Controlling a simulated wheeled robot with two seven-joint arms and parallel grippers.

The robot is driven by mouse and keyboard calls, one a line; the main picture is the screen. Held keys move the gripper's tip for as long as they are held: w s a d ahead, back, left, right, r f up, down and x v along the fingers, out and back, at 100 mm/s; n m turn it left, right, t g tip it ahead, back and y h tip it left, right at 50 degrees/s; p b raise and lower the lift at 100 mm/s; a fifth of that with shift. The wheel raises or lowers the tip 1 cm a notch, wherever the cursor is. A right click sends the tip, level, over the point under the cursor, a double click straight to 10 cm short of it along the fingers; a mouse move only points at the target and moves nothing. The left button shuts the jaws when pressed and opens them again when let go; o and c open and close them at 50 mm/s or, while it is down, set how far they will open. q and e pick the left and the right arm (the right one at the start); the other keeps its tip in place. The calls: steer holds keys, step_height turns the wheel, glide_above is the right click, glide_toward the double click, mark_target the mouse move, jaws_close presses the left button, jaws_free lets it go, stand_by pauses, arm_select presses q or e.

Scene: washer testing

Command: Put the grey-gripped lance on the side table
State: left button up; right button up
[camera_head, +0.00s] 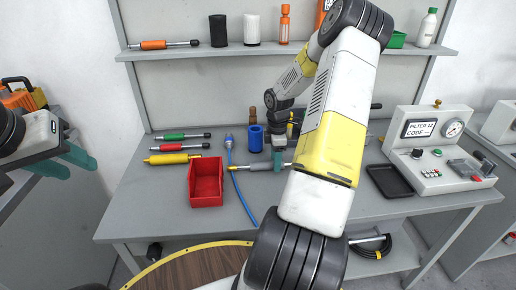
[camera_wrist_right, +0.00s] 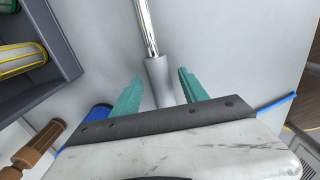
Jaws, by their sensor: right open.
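The grey-gripped lance (camera_head: 262,167) lies on the workbench, right of the red bin, partly hidden by my right arm. In the right wrist view its grey grip (camera_wrist_right: 158,80) and chrome tube (camera_wrist_right: 146,25) show. My right gripper (camera_head: 280,160) is open over it. In the wrist view the two teal fingers (camera_wrist_right: 155,92) stand either side of the grip, with gaps. My left gripper (camera_head: 64,163) is open and empty at the far left, away from the bench. A grey table surface (camera_head: 15,180) shows partly behind the left arm; I cannot tell whether it is the side table.
The red bin (camera_head: 206,183), blue cylinder (camera_head: 256,139) and blue hose (camera_head: 240,195) are close to the lance. Green, red and yellow tools lie left. A black tray (camera_head: 389,181) and gauge box (camera_head: 430,150) stand right. The bench front between bin and tray is largely clear.

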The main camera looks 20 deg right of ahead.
steer(key=s+a+r+m, duration=0.1)
steer(key=a+r, duration=0.2)
steer(key=r, duration=0.6)
steer(key=s+a+r+m, duration=0.1)
steer(key=a+r, duration=0.2)
steer(key=r, duration=0.7)
steer(key=s+a+r+m+t+y, duration=0.1)
steer(key=s+a+r+m+t, duration=0.2)
steer(key=s+a+r+m, duration=0.2)
steer(key=s+a+r+m+t+y, duration=0.1)
steer(key=s+a+r+m+t, duration=0.2)
steer(key=s+a+r+m, duration=0.3)
steer(key=s+a, duration=0.5)
steer(key=s, duration=0.3)
steer(key=shift+s+a+r+m, duration=0.15)
steer(key=shift+a+r+m, duration=0.15)
steer(key=shift+a+m, duration=0.1)
